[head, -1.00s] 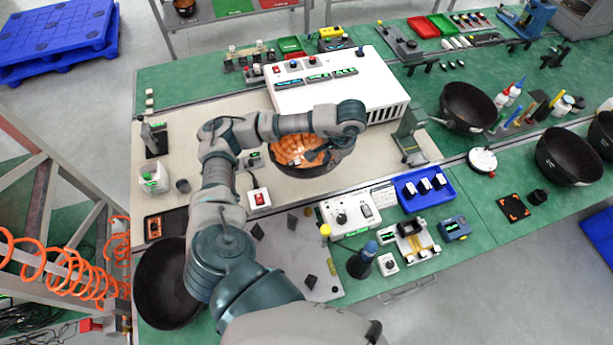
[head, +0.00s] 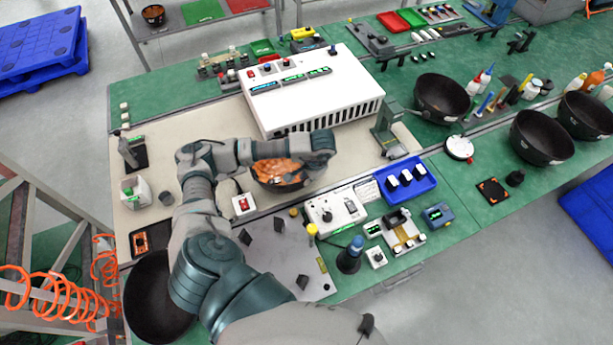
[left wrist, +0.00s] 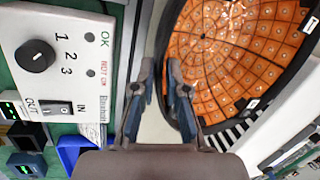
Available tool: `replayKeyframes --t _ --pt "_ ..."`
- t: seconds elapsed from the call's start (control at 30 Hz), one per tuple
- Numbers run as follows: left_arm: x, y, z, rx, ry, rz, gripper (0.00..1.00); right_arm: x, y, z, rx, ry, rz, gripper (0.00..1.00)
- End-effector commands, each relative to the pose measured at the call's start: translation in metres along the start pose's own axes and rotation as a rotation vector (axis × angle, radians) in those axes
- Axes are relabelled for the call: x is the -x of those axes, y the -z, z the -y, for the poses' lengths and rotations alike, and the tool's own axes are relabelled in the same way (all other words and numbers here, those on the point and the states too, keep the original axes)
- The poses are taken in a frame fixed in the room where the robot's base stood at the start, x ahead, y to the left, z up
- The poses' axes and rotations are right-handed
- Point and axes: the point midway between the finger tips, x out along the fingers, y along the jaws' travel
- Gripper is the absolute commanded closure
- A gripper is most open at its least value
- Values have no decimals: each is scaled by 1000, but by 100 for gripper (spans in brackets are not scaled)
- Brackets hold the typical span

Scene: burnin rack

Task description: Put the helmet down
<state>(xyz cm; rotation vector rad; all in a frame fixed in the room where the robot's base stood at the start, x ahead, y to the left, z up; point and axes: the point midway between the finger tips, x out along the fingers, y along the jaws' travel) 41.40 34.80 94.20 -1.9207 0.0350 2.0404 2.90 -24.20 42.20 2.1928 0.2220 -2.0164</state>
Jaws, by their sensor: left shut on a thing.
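The helmet (head: 272,172), a black shell with an orange gridded inside, is open side up over the pale work surface in front of the white machine. In the left wrist view the helmet (left wrist: 235,50) fills the upper right. My left gripper (left wrist: 162,75) is shut on its black rim, with a finger on each side. In the head view my left forearm and wrist (head: 318,150) cover part of the helmet. I cannot tell whether its underside touches the surface. My right gripper is not in view.
The white machine (head: 310,95) stands behind. A red-button box (head: 243,204) and a white control box (head: 335,210) are close in front. Other black helmets stand at right (head: 441,97) and lower left (head: 155,300).

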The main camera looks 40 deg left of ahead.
Motion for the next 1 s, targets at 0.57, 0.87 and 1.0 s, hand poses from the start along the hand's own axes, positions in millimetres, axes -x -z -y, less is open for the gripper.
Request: replayKeyframes --t 0.57,0.87,1.0 --pt "14 1 0 1 -1 -2 62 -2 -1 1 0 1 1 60" --pt "81 2 -1 -1 0 -4 62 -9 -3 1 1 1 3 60" --pt "107 1 0 0 2 -2 62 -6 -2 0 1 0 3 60"
